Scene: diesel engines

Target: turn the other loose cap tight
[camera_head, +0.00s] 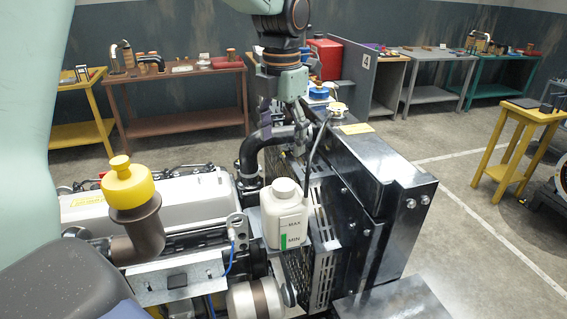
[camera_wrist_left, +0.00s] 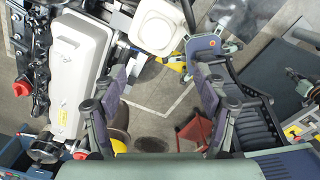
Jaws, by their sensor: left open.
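A yellow cap (camera_head: 127,185) sits on a brown filler neck on the engine at the left of the head view. A white cap (camera_head: 285,187) tops the white coolant tank (camera_head: 284,219) in the middle. A pale metal cap (camera_head: 337,108) sits on the black radiator top. I cannot tell by eye which cap is loose. My left gripper (camera_head: 285,132) is open and empty, pointing down beyond the coolant tank, left of the radiator cap. In the left wrist view its spread fingers (camera_wrist_left: 156,88) have nothing between them. A white tank (camera_wrist_left: 160,27) shows beyond them. My right gripper is out of view.
A black hose (camera_head: 262,142) and the radiator housing (camera_head: 372,160) stand close to my left gripper. The pale valve cover (camera_head: 170,205) lies left. Workbenches line the back wall, and a yellow table (camera_head: 530,118) stands right. The floor between is open.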

